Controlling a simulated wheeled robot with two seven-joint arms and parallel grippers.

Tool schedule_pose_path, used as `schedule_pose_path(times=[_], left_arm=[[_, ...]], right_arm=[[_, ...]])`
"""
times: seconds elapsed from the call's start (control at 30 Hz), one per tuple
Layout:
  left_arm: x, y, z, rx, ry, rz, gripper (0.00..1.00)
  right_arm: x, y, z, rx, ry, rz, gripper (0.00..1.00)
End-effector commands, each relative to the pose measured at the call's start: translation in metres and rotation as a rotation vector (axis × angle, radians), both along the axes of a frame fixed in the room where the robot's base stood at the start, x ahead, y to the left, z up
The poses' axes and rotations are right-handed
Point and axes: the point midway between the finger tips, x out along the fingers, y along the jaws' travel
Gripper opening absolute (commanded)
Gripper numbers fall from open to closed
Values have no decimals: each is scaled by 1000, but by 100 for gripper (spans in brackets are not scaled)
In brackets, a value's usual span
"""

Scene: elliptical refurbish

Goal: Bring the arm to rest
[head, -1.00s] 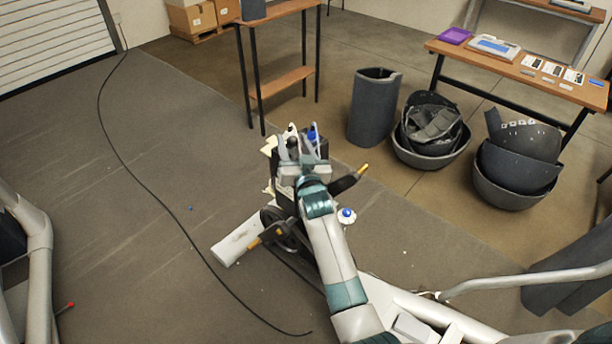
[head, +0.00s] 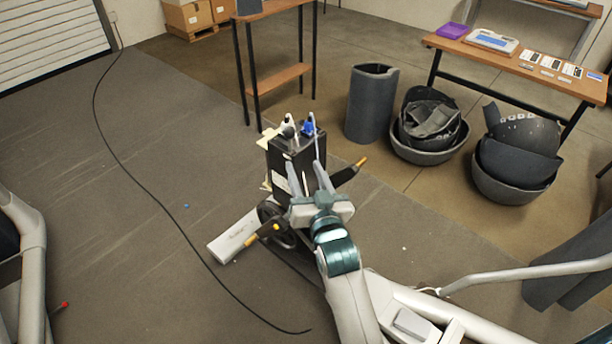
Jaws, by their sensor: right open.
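My right arm reaches up from the bottom of the head view. Its gripper (head: 304,168) is open, with two pale fingers apart and nothing held between them. The fingers overlap the near side of a black box (head: 283,160) in the picture; I cannot tell whether they touch it. Small white and blue-topped items (head: 308,127) stand on the box. My left gripper is not in view.
A machine with a black wheel (head: 270,214), a pale foot bar (head: 234,236) and a long grey handle (head: 520,277) surrounds the arm. Dark bins (head: 371,105) and a wooden table (head: 520,65) stand at right.

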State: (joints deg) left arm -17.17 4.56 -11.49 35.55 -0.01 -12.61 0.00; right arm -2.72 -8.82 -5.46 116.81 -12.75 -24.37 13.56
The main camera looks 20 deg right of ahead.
Motion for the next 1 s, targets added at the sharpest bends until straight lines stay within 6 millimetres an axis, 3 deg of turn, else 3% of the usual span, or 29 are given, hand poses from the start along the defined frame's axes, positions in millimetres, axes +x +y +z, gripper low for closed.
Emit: schedule_pose_path(times=[0.7, 0.87, 1.0], left_arm=[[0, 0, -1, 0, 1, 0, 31], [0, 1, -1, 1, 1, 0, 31], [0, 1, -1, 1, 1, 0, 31]], right_arm=[[-5, 1, -4, -1, 7, 2, 46], [-4, 6, -32, -13, 53, 16, 46], [-5, 13, -86, -36, 139, 41, 46]])
